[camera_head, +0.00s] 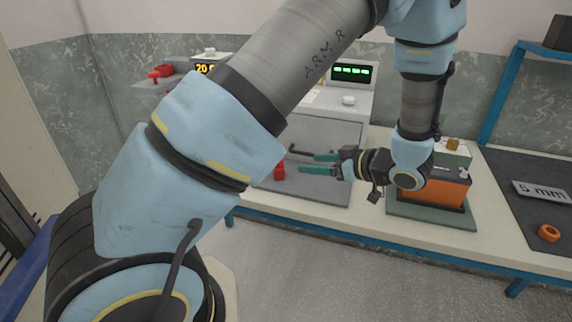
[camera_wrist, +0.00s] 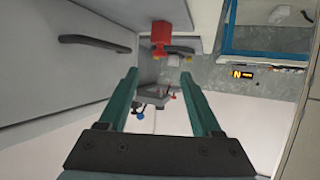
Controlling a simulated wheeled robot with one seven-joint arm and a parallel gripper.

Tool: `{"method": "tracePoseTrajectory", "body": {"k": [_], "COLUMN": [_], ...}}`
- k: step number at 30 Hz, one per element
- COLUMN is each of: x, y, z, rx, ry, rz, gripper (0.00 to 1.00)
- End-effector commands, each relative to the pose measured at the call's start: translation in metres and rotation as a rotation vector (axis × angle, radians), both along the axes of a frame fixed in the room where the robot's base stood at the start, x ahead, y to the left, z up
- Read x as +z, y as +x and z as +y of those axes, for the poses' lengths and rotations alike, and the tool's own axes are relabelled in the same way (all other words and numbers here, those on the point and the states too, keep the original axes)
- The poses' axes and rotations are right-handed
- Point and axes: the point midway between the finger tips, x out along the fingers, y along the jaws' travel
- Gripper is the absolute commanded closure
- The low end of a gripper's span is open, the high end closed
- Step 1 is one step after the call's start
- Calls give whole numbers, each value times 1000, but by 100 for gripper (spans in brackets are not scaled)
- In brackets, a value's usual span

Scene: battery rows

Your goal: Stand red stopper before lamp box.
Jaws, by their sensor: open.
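The red stopper (camera_head: 279,170) stands on a grey surface on the bench, just left of my fingertips. In the wrist view a red piece (camera_wrist: 160,28) that looks like it shows beyond the fingertips at the top. My gripper (camera_head: 308,163) reaches in from the right with its teal fingers apart, and nothing shows between them; both fingers also show in the wrist view (camera_wrist: 159,72). No box is clearly marked as the lamp box. An orange box (camera_head: 434,187) with a grey-green top and a small yellow piece stands right of my gripper, partly behind my arm.
A grey machine with a green display (camera_head: 351,73) stands behind the gripper. A dark handle (camera_head: 301,153) lies near the fingers. Red pieces (camera_head: 160,72) sit on a shelf at left. A dark mat (camera_head: 515,195) at right holds an orange ring (camera_head: 549,233).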

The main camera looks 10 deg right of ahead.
Motion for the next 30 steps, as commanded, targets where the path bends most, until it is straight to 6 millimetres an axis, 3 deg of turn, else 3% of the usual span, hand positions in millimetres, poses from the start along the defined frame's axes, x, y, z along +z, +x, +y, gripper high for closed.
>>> {"method": "tracePoseTrajectory", "body": {"k": [5,12,17,20,22,30], "x": [3,21,36,45,49,53], "y": [10,91,112,106,92,-9], "z": [0,12,32,57,83,202], "rx": [-20,-260,-450,-558,-627,-722], "ry": [-28,-279,-399,-438,-449,-364], "rz": [7,109,237,346,447,867], "gripper": [35,35,35,35,35,35]}}
